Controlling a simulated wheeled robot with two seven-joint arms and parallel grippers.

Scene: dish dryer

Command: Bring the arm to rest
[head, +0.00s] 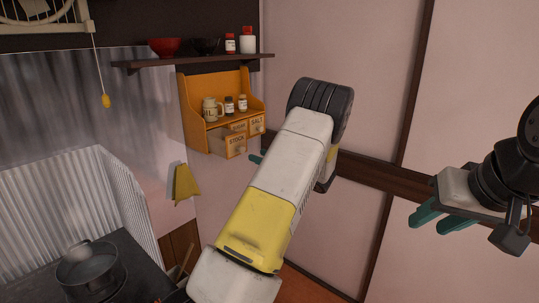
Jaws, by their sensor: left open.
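My left arm, white and yellow with a dark ribbed joint, rises through the middle of the head view. Its left gripper (256,158) is mostly hidden behind the arm; only a bit of teal finger shows, in front of the wall below the orange spice rack. My right gripper (440,217) is at the right, its two teal fingers apart and pointing to the lower left, with nothing seen between them. It is in front of the pale panelled wall.
A dark stove (130,270) with a pan (90,265) is at the lower left. The orange spice rack (190,110) holds jars and small drawers. Above it a wall shelf (200,61) carries bowls and bottles. A yellow pull cord knob (106,101) hangs at the left.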

